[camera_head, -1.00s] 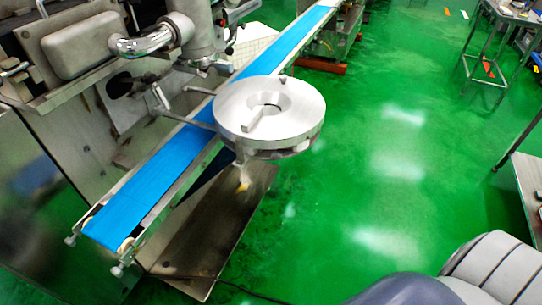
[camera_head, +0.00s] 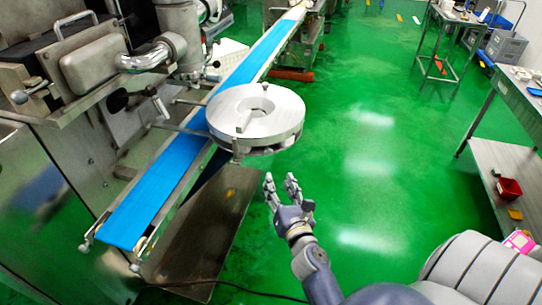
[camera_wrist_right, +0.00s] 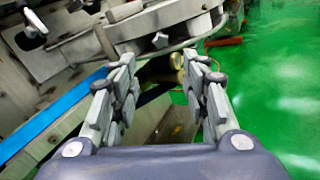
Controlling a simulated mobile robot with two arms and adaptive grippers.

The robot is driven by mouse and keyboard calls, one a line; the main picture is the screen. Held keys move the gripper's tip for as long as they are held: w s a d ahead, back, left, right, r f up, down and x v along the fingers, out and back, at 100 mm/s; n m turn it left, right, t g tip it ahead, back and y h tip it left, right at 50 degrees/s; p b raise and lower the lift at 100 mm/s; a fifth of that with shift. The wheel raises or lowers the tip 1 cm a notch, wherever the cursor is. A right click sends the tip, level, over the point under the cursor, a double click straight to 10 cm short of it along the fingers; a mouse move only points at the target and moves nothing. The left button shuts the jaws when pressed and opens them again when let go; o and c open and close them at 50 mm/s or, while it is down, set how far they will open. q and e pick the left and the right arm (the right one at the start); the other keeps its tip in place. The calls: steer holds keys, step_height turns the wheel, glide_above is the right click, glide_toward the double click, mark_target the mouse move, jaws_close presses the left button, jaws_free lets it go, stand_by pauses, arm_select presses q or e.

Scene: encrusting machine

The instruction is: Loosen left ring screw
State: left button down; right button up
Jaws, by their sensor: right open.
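The round metal ring unit (camera_head: 275,132) sits over the blue conveyor belt. Its underside edge shows in the right wrist view (camera_wrist_right: 190,22). A small star-shaped metal knob (camera_wrist_right: 160,41) sits under that edge; I cannot tell if it is the left ring screw. My left gripper is not in view.
The blue conveyor belt (camera_head: 160,200) runs diagonally beneath the ring. The machine's steel body (camera_head: 50,200) stands at left. A metal plate (camera_head: 205,240) lies below the belt. The green floor between is clear.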

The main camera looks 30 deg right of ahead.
mark_target(269, 153)
steer(key=shift+m, duration=0.3)
steer(key=x, duration=0.7)
steer(key=r+p+x, duration=0.1)
steer(key=x, duration=0.3)
steer(key=shift+s+d, duration=0.1)
steer(key=shift+d, duration=0.05)
jaws_close()
